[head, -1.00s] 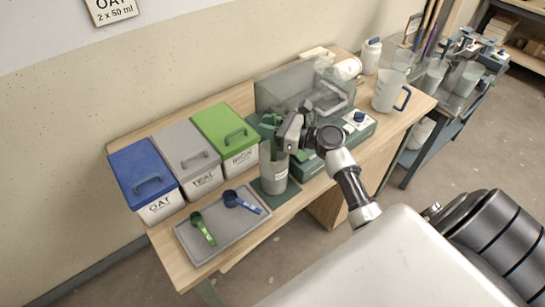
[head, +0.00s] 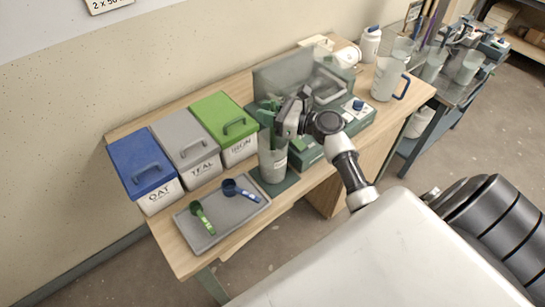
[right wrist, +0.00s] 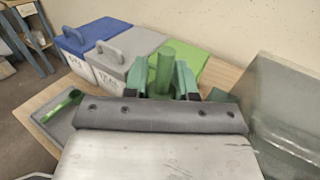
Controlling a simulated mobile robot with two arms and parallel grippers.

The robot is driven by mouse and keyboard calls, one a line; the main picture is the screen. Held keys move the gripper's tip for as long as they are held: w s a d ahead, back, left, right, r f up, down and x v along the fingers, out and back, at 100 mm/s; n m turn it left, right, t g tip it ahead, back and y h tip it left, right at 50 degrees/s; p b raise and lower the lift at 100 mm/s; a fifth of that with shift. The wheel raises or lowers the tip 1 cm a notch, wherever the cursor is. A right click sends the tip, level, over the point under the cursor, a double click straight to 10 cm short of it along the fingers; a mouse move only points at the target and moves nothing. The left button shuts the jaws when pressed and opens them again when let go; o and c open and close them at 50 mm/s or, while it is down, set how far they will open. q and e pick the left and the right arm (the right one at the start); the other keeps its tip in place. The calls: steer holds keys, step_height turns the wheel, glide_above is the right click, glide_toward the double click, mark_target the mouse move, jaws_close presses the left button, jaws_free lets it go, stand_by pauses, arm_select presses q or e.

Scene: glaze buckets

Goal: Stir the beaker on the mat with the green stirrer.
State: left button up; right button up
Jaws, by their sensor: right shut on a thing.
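The beaker (head: 272,164), grey and see-through with a small label, stands upright on the dark green mat (head: 291,183) at the front of the bench. My right gripper (head: 268,112) is directly above the beaker. In the right wrist view it is shut on the green stirrer (right wrist: 166,66), whose round upper end stands up between the green fingers. The stirrer's lower end is hidden there. In the head view the gripper and beaker wall hide how deep it sits in the beaker. My left gripper is not in view.
Bins with blue (head: 141,160), grey (head: 184,141) and green (head: 223,119) lids stand left of the beaker. A grey tray (head: 212,226) with green and blue scoops lies in front. A green machine (head: 352,118) stands close behind right. A jug (head: 388,79) is further right.

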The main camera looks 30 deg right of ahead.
steer(key=shift+r, duration=0.1)
steer(key=shift+s+a+p, duration=0.85)
steer(key=shift+s, duration=0.2)
steer(key=shift+w, duration=0.1)
steer(key=shift+w+d+b, duration=0.45)
steer(key=shift+w+d, duration=0.4)
steer(key=shift+w, duration=0.1)
steer(key=shift+s, duration=0.1)
